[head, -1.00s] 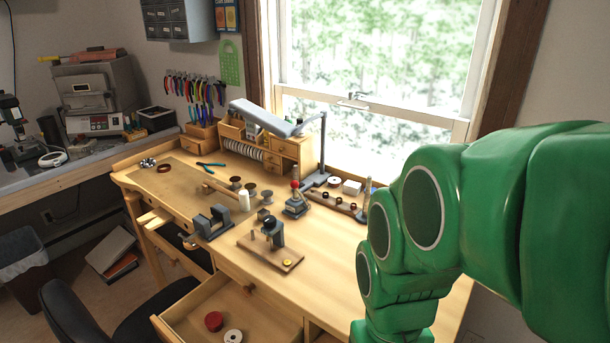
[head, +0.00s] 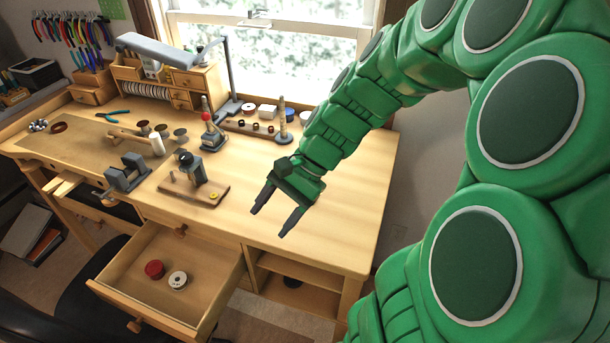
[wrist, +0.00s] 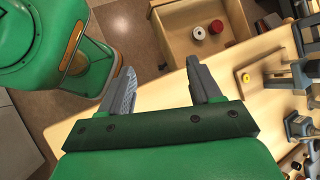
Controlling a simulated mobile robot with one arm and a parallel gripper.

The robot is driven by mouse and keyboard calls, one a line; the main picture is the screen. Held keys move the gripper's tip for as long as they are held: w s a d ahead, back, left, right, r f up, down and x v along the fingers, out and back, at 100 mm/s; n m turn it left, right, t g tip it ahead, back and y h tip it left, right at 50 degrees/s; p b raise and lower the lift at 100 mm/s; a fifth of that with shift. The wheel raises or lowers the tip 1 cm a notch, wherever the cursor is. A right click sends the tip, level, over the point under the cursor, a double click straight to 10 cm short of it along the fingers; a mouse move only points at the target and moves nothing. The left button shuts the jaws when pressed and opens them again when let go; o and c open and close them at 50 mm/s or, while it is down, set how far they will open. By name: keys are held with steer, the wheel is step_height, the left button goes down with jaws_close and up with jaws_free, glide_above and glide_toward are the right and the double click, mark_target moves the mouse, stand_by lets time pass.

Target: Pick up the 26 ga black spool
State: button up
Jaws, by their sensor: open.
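A small dark round object (head: 292,282) sits in the open cubby below the desk top in the head view. It may be the black spool, but its label is too small to read. The open drawer (head: 215,290) holds a red spool (head: 155,269) and a white-topped spool (head: 178,280). In the wrist view the red spool (wrist: 216,27) and white spool (wrist: 198,33) show in the drawer. My gripper (head: 269,224) is open and empty above the front right part of the desk; its spread fingers also show in the wrist view (wrist: 160,68).
The desk top (head: 330,215) is bare around my gripper. A wooden board with a grey tool (head: 195,170), a vise (head: 127,172) and several small spools stand to the left. The drawer juts out in front. A wooden organizer (head: 160,85) and lamp stand at the back.

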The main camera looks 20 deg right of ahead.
steer(key=w+d+f+m+t+y, duration=0.1)
steer(key=w+d+f+m+t, duration=0.1)
steer(key=d, duration=0.5)
steer(key=w+d+f+m+t+y, duration=0.1)
steer(key=w+d+f+m+t, duration=0.1)
steer(key=w+d+m+t, duration=0.2)
steer(key=w+d+f+m+t, duration=0.2)
steer(key=w+d+m, duration=0.4)
steer(key=d+m, duration=0.2)
steer(key=shift+d+f+m+t+y, duration=0.1)
steer(key=shift+d+m+t+y, duration=0.3)
steer(key=shift+d, duration=0.9)
steer(key=shift+x, duration=3.95)
steer(key=shift+d, duration=0.1)
steer(key=shift+c, duration=0.4)
steer(key=c, duration=0.7)
